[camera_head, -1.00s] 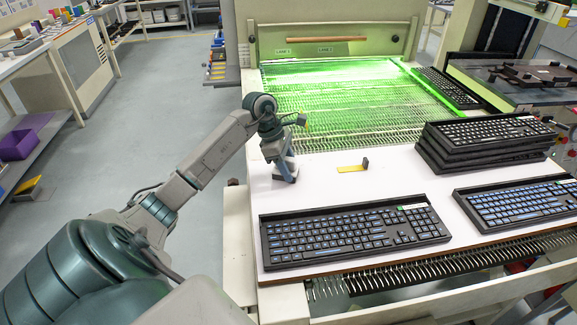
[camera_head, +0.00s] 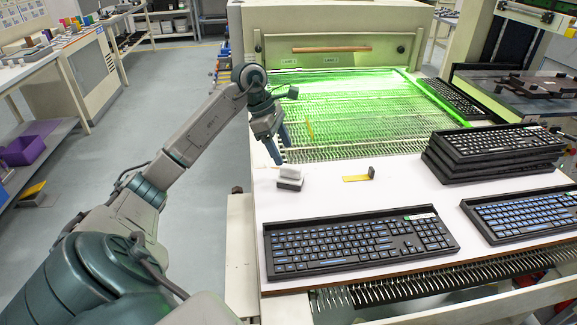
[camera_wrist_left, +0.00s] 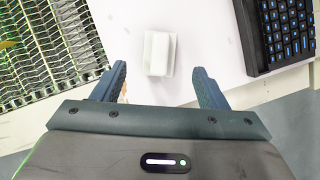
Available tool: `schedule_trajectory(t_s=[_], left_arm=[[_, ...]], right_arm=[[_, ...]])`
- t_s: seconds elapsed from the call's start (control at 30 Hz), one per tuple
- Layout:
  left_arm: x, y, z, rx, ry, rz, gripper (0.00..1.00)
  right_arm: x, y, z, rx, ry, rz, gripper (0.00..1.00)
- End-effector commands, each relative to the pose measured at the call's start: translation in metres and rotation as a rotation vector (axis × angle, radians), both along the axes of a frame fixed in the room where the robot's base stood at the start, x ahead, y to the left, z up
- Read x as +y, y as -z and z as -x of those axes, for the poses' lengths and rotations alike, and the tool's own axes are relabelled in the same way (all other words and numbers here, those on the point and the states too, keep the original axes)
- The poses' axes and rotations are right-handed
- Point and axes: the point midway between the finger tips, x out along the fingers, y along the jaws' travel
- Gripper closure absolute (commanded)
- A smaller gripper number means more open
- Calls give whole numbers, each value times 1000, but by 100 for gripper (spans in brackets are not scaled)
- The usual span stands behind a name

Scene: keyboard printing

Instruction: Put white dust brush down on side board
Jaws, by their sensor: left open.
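The white dust brush (camera_head: 290,178) is a small block with a white top and a grey lower part. It rests on the white side board (camera_head: 400,187), near the board's left edge. In the left wrist view the brush (camera_wrist_left: 160,53) lies ahead of the fingertips, apart from both. My left gripper (camera_head: 282,148) is open and empty, raised just behind the brush; its two dark blue fingers also show in the left wrist view (camera_wrist_left: 157,82). My right gripper is not in view.
A yellow strip with a dark upright end (camera_head: 358,178) lies right of the brush. A keyboard (camera_head: 360,243) sits at the board's front, another (camera_head: 525,212) to its right. Stacked keyboards (camera_head: 495,150) stand farther right. The green-lit conveyor mesh (camera_head: 350,105) lies behind the board.

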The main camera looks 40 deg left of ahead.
Motion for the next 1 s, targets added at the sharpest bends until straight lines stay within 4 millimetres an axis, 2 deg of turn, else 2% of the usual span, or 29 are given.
schedule_trajectory(t_s=[0.1,0.27,1.0], left_arm=[[6,-16,3,-3,-1,0,33],[9,-25,5,0,0,0,33],[9,-26,5,1,0,0,33]], right_arm=[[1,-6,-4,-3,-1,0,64],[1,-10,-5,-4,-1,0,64],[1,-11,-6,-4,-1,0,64]])
